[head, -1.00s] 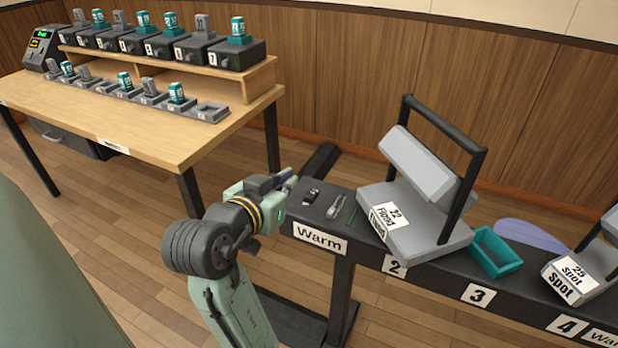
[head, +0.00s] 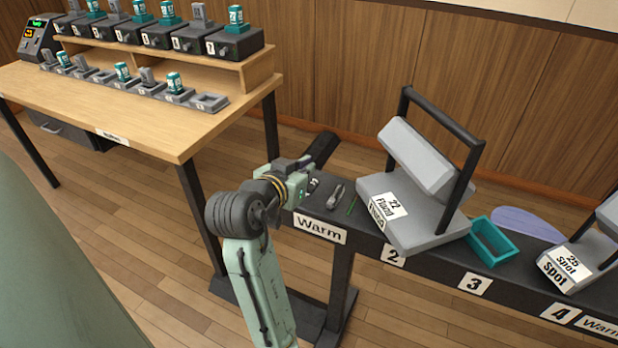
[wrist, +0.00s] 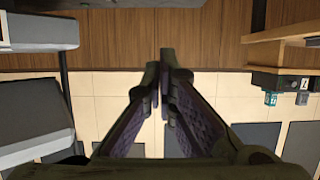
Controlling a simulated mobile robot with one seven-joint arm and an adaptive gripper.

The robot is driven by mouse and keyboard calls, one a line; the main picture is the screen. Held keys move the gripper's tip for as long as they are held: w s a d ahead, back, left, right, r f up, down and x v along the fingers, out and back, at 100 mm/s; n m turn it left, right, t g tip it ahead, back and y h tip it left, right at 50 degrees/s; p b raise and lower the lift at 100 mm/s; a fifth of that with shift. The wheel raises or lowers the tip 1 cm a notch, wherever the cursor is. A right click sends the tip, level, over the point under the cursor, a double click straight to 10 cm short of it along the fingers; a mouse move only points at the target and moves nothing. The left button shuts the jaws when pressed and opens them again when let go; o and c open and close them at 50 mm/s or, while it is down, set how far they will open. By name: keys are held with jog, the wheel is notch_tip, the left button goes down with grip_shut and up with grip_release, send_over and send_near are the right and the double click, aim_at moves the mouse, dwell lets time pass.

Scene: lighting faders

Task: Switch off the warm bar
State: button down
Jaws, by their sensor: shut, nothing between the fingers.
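The warm bar (head: 362,255) is a long black bar with a white "Warm" label (head: 320,228) on its front near the left end. My gripper (wrist: 163,75) is shut and empty in the wrist view, its dark fingers together. In the head view it is at the left end of the bar, and its body hides most of its fingers. A small black and silver part (head: 313,184) on the bar top is partly hidden beside it. I cannot tell whether they touch.
A grey lamp (head: 405,225) labelled 22 Flood stands on the bar under a black handle frame. A teal open tray (head: 490,242) and a 25 Spot lamp (head: 575,265) are further right. A wooden desk (head: 165,140) with several numbered units stands left.

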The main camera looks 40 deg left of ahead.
aim_at(311, 185)
jog(key=shift+x, duration=1.1)
notch_tip(311, 185, down, 3)
jog(key=shift+r+p, duration=0.25)
jog(key=shift+p, duration=0.05)
jog(key=shift+s+f, duration=0.1)
jog(key=shift+f, duration=0.7)
